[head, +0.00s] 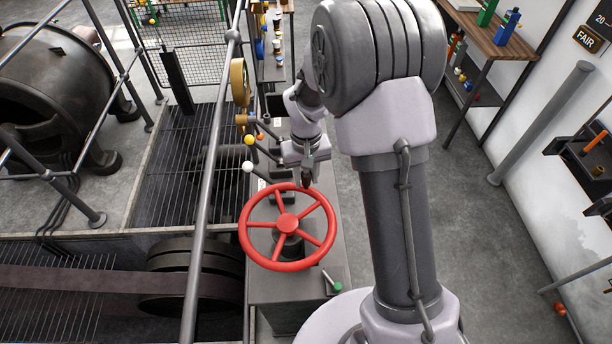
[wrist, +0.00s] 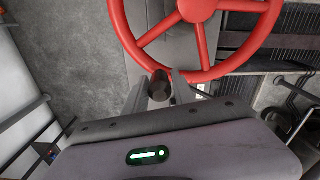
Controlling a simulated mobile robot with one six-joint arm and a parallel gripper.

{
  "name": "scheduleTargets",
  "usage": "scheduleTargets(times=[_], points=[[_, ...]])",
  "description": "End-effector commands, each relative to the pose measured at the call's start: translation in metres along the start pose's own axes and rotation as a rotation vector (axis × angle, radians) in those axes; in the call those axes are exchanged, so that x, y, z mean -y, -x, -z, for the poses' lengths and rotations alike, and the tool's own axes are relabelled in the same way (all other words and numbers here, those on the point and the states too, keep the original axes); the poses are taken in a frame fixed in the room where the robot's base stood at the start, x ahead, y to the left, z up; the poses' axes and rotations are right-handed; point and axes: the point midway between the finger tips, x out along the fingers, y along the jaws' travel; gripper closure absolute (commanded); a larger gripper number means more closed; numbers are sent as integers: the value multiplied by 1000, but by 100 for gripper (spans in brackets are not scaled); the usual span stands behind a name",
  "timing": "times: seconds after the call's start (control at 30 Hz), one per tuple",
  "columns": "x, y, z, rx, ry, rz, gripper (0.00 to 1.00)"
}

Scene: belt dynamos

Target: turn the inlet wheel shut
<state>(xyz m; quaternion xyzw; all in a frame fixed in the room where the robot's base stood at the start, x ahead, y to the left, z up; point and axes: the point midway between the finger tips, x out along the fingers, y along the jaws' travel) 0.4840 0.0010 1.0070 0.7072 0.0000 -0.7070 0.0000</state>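The inlet wheel (head: 287,223) is red with several spokes and a round hub, and lies nearly flat on top of a dark grey cabinet. In the wrist view the wheel (wrist: 198,8) fills the top, its near rim just beyond my fingers. My gripper (head: 307,178) is at the far rim of the wheel in the head view. In the wrist view my gripper's fingers (wrist: 160,88) stand apart, one each side of a dark round knob (wrist: 158,84) beside the rim. I cannot tell whether they press on the knob or how it joins the wheel.
A green-tipped lever (head: 333,283) is on the cabinet near the wheel. Levers with white (head: 247,166) and yellow (head: 249,140) balls stand left of my gripper. A grey rail (head: 205,180) runs along the left of the wheel. A belt pulley (head: 190,275) lies beyond it.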

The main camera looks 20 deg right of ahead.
Motion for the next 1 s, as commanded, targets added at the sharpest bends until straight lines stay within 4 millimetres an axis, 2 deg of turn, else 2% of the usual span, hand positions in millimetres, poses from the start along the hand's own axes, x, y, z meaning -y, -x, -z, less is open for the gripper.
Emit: scheduleTargets(times=[0.03, 0.13, 1.0], points=[[0, 0, 0, 0, 0, 0, 81], [0, 0, 0, 0, 0, 0, 100], [0, 0, 0, 0, 0, 0, 100]])
